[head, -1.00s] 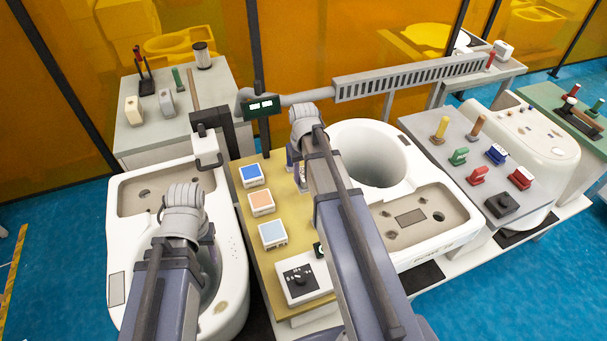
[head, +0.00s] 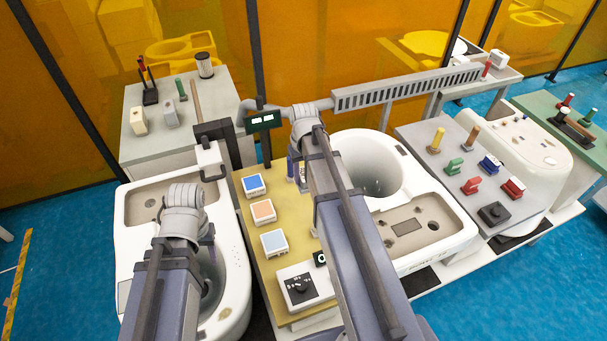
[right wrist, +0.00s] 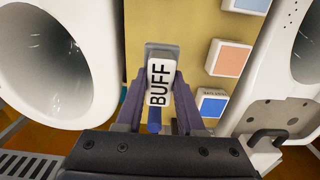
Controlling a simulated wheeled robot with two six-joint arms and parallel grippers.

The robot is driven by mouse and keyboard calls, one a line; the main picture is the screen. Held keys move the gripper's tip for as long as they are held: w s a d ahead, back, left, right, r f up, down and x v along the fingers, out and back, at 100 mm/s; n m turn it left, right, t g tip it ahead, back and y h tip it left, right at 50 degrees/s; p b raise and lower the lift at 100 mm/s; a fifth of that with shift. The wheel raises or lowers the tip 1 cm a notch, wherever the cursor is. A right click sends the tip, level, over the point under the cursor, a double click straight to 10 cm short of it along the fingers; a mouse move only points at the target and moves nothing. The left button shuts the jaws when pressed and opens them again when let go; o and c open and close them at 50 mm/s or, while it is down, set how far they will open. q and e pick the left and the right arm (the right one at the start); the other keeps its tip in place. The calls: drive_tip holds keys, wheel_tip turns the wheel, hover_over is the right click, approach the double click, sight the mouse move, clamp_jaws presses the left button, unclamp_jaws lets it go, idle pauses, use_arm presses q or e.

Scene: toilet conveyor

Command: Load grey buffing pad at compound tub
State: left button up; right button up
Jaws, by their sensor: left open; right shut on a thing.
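My right gripper (right wrist: 158,103) is shut on a block with a white face marked BUFF (right wrist: 160,80). The block's far end looks grey, and a blue part shows between the fingers. In the head view my right arm hides most of this gripper (head: 296,172), which is over the yellow board (head: 245,200). White-framed squares in blue (head: 254,184), orange (head: 263,211) and light blue (head: 274,242) sit on the board. I cannot tell which thing is the compound tub. My left gripper (head: 208,240) is open over the left toilet (head: 135,235), its fingers mostly hidden.
A dial box (head: 297,287) stands at the board's front. A second toilet (head: 440,215) is on the right, beside a grey panel (head: 415,135) with coloured handles. A slotted rail (head: 410,90) and a dark display (head: 263,121) stand behind. A grey bench (head: 150,150) is at back left.

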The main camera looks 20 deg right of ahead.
drive_tip(key=a, duration=0.9)
drive_tip(key=a+r+p, duration=0.1)
drive_tip(key=a, duration=0.4)
drive_tip(key=shift+w, duration=0.4)
clamp_jaws()
drive_tip(key=shift+f+b, duration=3)
drive_tip(key=shift+b, duration=0.05)
drive_tip(key=shift+f+b, duration=0.45)
drive_tip(key=shift+r, duration=0.1)
wheel_tip(320, 180, up, 7)
drive_tip(key=p, duration=0.7)
drive_tip(key=shift+f+b, duration=0.65)
drive_tip(key=shift+f, duration=0.1)
